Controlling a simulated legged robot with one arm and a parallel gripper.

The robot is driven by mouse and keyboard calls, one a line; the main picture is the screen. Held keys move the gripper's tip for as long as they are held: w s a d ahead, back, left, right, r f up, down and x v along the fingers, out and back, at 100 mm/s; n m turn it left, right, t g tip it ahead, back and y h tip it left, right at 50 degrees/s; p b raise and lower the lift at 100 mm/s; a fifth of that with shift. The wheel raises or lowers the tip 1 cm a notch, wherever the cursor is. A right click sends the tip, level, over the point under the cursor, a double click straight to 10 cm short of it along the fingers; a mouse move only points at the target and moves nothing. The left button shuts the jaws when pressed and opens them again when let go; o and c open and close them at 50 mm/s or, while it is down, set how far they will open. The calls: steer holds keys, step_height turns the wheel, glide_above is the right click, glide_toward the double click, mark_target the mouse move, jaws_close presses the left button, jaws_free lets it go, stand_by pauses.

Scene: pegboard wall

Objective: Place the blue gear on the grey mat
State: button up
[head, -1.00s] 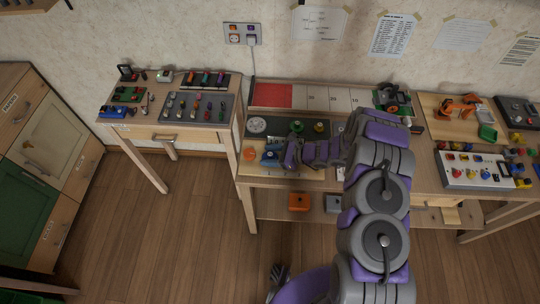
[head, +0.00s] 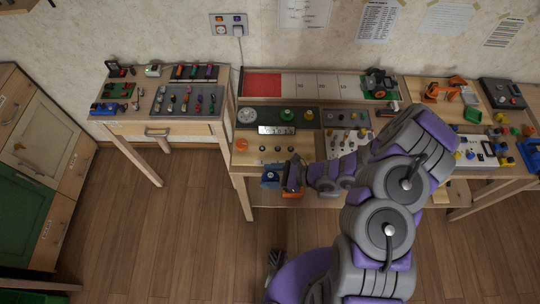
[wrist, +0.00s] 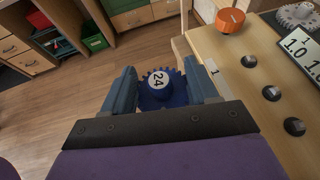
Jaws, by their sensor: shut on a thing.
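My gripper (head: 272,179) is shut on the blue gear (wrist: 162,99), which has a round hub marked 24. In the wrist view the gear sits between the two blue fingers of the gripper (wrist: 160,80). In the head view the gripper is in front of the wooden bench's front edge, over the floor side; the gear is hard to tell from the blue fingers there. A dark grey mat (head: 265,112) lies at the back left of the bench with a pale gear and a green gear on it. A grey tray (head: 211,103) with small parts is on the left table.
A number plate (head: 276,130) stands behind several short dark pegs (wrist: 273,93).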

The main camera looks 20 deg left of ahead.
steer(key=shift+s+d+r, duration=0.1)
steer(key=shift+s+d, duration=0.1)
steer(key=w+d+r+m+t+h, duration=0.1)
steer(key=w+d+r+m+t, duration=0.35)
steer(key=w+r, duration=0.45)
steer(key=w+d+r+m+t+h, duration=0.1)
steer(key=w+d+r+m+t, duration=0.3)
steer(key=w+r, duration=0.5)
steer(key=w+d+r+m+t+h, duration=0.2)
steer(key=w+d+r+m+h, duration=0.1)
steer(key=d+r, duration=0.5)
steer(key=w+d+r+m+t+h, duration=0.3)
steer(key=d+r, duration=0.4)
steer(key=r, duration=0.4)
steer(key=shift+d+r+m+h, duration=0.35)
steer(key=shift+d+r+h, duration=0.05)
steer(key=shift+h, duration=0.3)
steer(key=shift+a, duration=0.1)
